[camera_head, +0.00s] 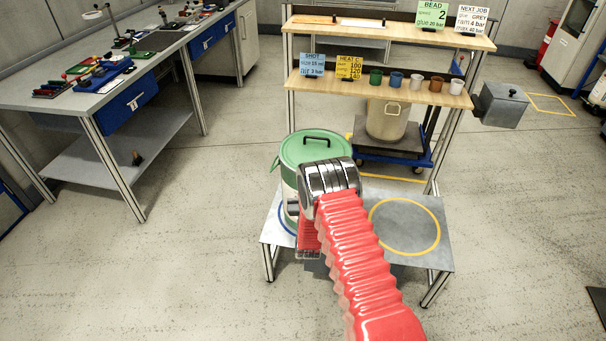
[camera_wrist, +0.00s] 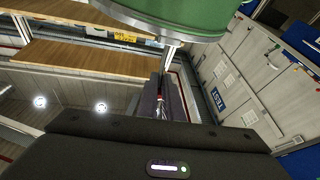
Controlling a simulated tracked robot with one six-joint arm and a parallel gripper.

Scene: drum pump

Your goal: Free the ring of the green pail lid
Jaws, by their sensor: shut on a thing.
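The pail (camera_head: 289,190) is pale with a green lid (camera_head: 312,146) that has a black handle. It stands upright in a blue ring mark on the left of a low grey table (camera_head: 350,195). In the wrist view the green lid (camera_wrist: 190,14) and its pale metal ring (camera_wrist: 150,22) fill the top. My gripper (camera_wrist: 169,95) has its dark fingers close together beside the pail, below the rim in that picture. They are shut on a thin silvery part, seemingly the ring's lever (camera_wrist: 161,98), mostly hidden between them. In the head view my red arm and wrist cover the fingers and the pail's right side.
A yellow circle (camera_head: 404,227) on the table's right is empty. Behind stands a shelf rack (camera_head: 378,87) with several coloured cups and cards, and a beige bucket (camera_head: 388,119) on a blue cart below. A workbench (camera_head: 110,75) with tools is at left. The floor between is clear.

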